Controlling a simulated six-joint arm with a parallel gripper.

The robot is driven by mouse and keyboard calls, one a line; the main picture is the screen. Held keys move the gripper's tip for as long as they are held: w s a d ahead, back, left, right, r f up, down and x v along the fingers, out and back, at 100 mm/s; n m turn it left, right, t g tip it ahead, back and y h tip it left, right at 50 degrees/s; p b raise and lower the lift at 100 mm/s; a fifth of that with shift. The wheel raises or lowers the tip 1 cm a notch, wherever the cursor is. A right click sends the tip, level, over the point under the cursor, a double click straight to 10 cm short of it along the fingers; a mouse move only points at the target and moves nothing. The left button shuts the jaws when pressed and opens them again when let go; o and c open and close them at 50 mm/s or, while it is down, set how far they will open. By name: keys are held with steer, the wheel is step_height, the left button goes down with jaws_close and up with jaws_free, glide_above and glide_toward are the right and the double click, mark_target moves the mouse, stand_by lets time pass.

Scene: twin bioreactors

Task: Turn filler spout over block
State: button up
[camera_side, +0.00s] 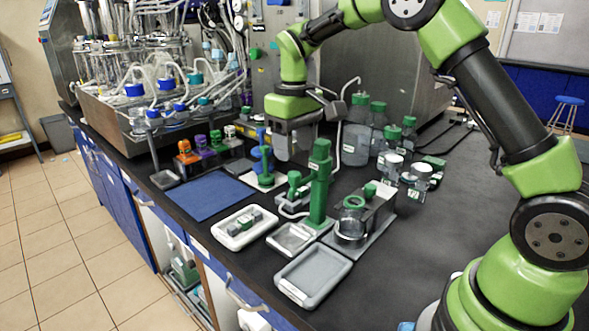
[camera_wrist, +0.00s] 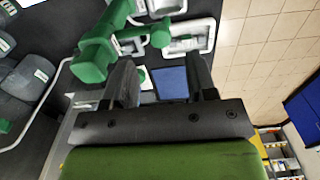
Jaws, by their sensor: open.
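The filler appears to be the tall green post (camera_side: 319,185) right of centre, with a green knob (camera_side: 294,183) and a pale bent tube low on its left side. In the wrist view the post (camera_wrist: 97,55) and knob (camera_wrist: 160,34) lie above the fingers. My gripper (camera_side: 298,158) hangs just behind the post, open and empty, fingers pointing down. In the wrist view its two dark fingers (camera_wrist: 160,78) stand apart with nothing between them. A small grey-green piece (camera_side: 243,222), possibly the block, lies in a white tray (camera_side: 222,240). The spout's outlet is unclear.
A blue post (camera_side: 262,157) on a white base stands close left of my gripper. Green-capped bottles (camera_side: 356,143) stand behind right. A glass jar (camera_side: 350,222) is right of the green post. A grey tray (camera_side: 313,276) lies in front. A blue mat (camera_side: 208,195) is bare.

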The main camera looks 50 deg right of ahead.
mark_target(294, 173)
step_height(294, 173, down, 6)
steer(key=shift+r, duration=0.25)
jaws_close()
